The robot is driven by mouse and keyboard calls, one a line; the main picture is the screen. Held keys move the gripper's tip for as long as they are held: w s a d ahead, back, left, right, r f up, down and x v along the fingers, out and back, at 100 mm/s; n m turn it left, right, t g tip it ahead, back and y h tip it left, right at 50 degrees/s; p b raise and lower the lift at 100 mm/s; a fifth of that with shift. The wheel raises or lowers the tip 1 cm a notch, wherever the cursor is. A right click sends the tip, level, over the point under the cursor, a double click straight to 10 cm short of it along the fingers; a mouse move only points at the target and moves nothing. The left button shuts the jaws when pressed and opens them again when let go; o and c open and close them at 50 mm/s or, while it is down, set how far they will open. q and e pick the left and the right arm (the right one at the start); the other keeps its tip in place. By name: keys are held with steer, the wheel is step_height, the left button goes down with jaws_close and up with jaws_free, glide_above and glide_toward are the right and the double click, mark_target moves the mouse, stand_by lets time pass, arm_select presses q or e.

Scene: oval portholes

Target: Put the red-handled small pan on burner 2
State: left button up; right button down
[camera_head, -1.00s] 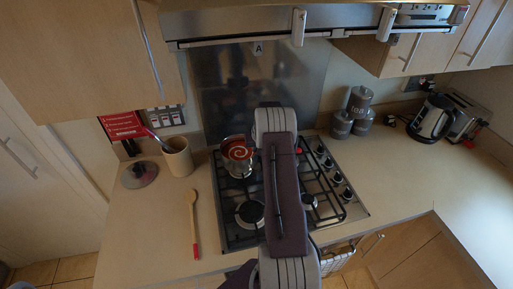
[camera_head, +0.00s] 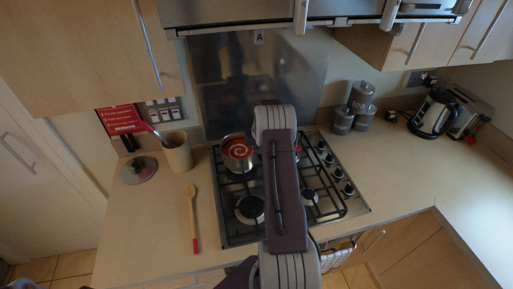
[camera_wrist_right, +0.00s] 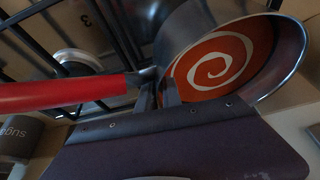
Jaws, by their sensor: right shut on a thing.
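The red-handled small pan (camera_head: 238,162) is at the back left of the hob, with orange-red contents bearing a white spiral. In the right wrist view, the pan (camera_wrist_right: 185,35) fills the upper right and its red handle (camera_wrist_right: 65,93) runs to the left. My right gripper (camera_wrist_right: 159,94) is shut on the pan where the handle meets the body. In the head view my arm hides this gripper and most of the handle. I cannot tell whether the pan touches the grate. My left gripper is not in view.
The hob (camera_head: 232,238) has black grates, with knobs (camera_head: 337,173) on its right. A utensil pot (camera_head: 178,154), a lid (camera_head: 139,171) and a wooden spoon (camera_head: 193,218) are left of it. Canisters (camera_head: 359,98) and a kettle (camera_head: 433,114) stand to the right. The hood (camera_head: 290,18) hangs above.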

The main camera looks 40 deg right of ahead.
steer(key=c, duration=1.4)
jaws_free()
steer(key=shift+c, duration=0.2)
steer(key=shift+s+a+f, duration=0.1)
steer(key=shift+s+f, duration=0.05)
steer(key=shift+f, duration=0.05)
steer(key=shift+r+b, duration=0.3)
steer(key=b+v, duration=0.2)
steer(key=v, duration=0.6)
steer(key=shift+s+r, duration=0.15)
steer(key=shift+r, duration=0.2)
